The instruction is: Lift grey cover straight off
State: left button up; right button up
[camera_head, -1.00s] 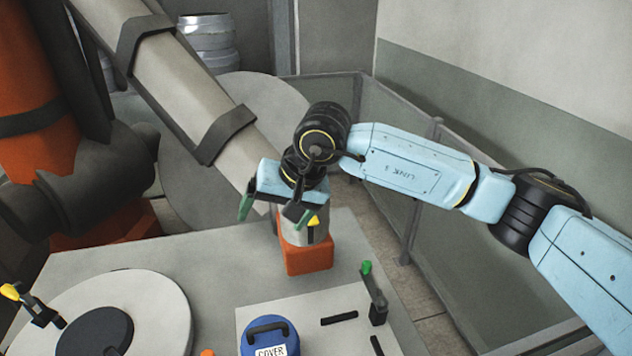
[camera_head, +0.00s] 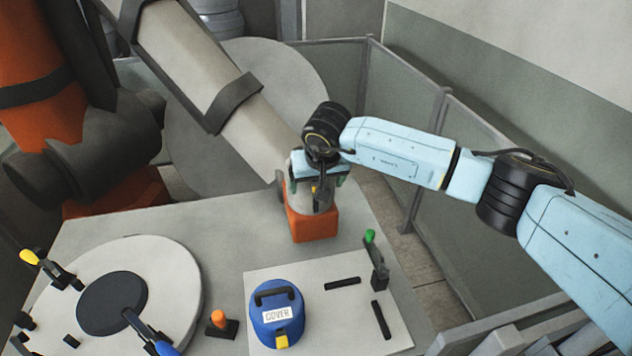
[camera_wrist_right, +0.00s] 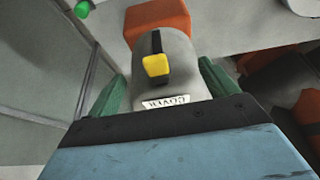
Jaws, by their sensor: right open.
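The grey cover (camera_head: 301,198) is a rounded grey cylinder on an orange block (camera_head: 314,226) at the table's back edge. It has a dark strap with a yellow latch and, in the right wrist view (camera_wrist_right: 180,58), a "COVER" label. My right gripper (camera_head: 318,178) is above the cover, its fingers open. In the right wrist view its two green fingers (camera_wrist_right: 164,92) stand on either side of the cover, with no clear contact visible. The gripper hides the cover's top in the head view. My left gripper is not in view.
A blue cover (camera_head: 291,321) with a black handle stands on a pale plate (camera_head: 333,310) with a green-tipped clamp (camera_head: 377,262). A round mould (camera_head: 180,285) with clamps lies left. A large grey beam (camera_head: 190,55) slopes down close behind the right gripper. Fence panels stand right.

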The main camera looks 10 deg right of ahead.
jog(key=shift+x, duration=1.05)
jog(key=shift+r, duration=0.1)
jog(key=c, duration=1.2)
jog(key=shift+r, duration=0.1)
